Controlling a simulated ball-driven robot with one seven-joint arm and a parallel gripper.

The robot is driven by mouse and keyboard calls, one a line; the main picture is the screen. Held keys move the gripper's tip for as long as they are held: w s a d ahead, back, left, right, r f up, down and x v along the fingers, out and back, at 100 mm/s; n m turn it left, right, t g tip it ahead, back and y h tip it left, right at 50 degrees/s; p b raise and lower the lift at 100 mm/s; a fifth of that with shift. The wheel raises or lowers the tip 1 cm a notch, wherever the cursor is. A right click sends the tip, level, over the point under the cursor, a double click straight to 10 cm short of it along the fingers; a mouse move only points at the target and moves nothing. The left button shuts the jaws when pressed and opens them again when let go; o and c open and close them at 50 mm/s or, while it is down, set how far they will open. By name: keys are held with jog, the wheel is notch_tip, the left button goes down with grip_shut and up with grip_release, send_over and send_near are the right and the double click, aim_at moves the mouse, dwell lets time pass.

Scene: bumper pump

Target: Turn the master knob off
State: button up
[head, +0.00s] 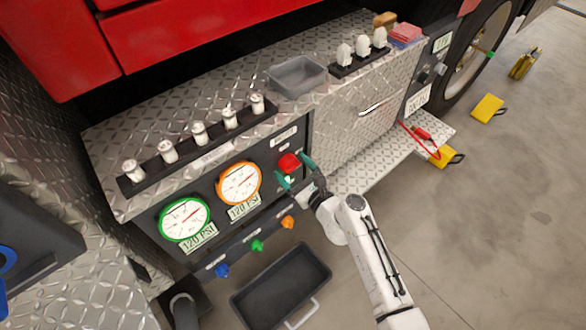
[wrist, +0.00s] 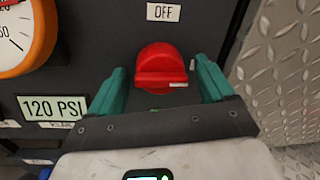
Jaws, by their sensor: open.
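The red master knob (head: 289,163) is on the dark gauge panel of the pump, right of the orange gauge. In the wrist view the knob (wrist: 162,68) has a raised grip bar lying crosswise, with a white mark at its right end. An OFF label (wrist: 165,12) sits directly above it. My gripper (head: 296,171) is at the panel, and its teal fingers also show in the wrist view (wrist: 162,85). The fingers are open, one on each side of the knob, with gaps between them and the knob. Writing below the knob is hidden by my gripper.
The orange gauge (head: 239,184) and green gauge (head: 185,220) are left of the knob, each with a 120 PSI label. Blue, green and orange small knobs (head: 257,245) sit below. A black tray (head: 282,287) lies on the floor. A diamond-plate step (head: 365,165) is to the right.

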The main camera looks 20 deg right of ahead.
jog(key=shift+w, duration=0.1)
jog(key=shift+c, duration=0.4)
jog(key=c, duration=0.9)
jog(key=shift+a+f, duration=0.1)
